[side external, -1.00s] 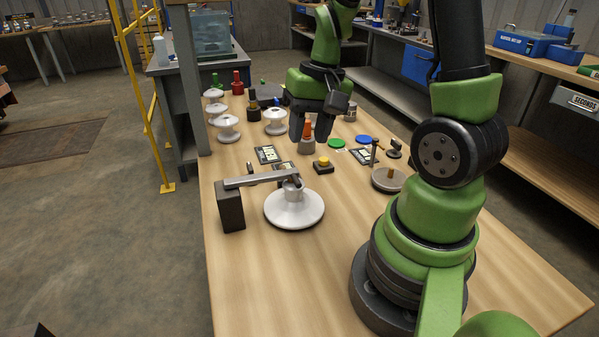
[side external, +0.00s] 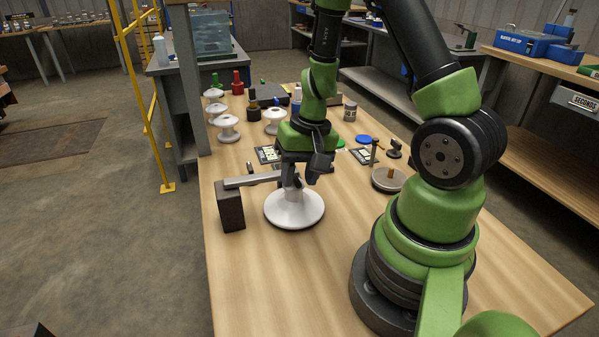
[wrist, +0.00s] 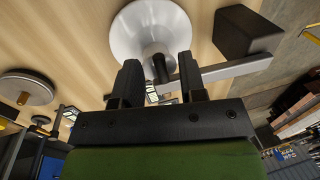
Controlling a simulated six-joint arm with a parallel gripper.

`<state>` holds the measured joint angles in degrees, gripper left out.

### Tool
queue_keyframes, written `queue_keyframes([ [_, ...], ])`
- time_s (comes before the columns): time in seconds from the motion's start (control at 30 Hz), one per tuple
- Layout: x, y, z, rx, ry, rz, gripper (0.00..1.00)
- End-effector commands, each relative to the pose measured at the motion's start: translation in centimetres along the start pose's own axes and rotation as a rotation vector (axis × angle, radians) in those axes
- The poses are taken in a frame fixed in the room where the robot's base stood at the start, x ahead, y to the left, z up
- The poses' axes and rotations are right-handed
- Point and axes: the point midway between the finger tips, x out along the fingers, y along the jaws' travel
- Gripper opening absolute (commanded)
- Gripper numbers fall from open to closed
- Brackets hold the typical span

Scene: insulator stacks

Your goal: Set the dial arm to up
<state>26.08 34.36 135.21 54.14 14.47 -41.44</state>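A grey bar, which looks like the dial arm (side external: 252,180), lies level from a dark block (side external: 230,206) to the cap of a white disc insulator (side external: 295,210). No dial markings show. My gripper (side external: 297,178) is above the insulator, at the bar's right end. In the wrist view, its two fingers (wrist: 157,80) are apart, with the insulator's dark top and the end of the grey bar (wrist: 225,70) showing between or beyond them. Contact cannot be told. The gripper hides part of the cap in the side view.
White insulators (side external: 227,128) and a red bottle (side external: 237,84) stand at the back left. A blue disc (side external: 364,140) lies behind. The table's front (side external: 300,290) is clear.

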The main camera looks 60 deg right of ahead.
Motion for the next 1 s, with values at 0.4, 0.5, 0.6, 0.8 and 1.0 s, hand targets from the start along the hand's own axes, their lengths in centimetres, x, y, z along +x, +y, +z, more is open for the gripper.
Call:
queue_keyframes([
  [0.4,0.0,0.0,0.0,0.001,0.000,-0.001,0.00],
  [0.5,0.0,0.0,0.0,0.001,0.000,-0.001,0.00],
  [0.6,-0.1,0.0,0.0,0.002,0.000,-0.001,0.00],
  [0.8,-0.7,-0.3,0.0,0.000,0.003,-0.003,0.00],
  [1.0,-2.1,-1.1,-0.1,0.000,0.004,-0.006,0.00],
])
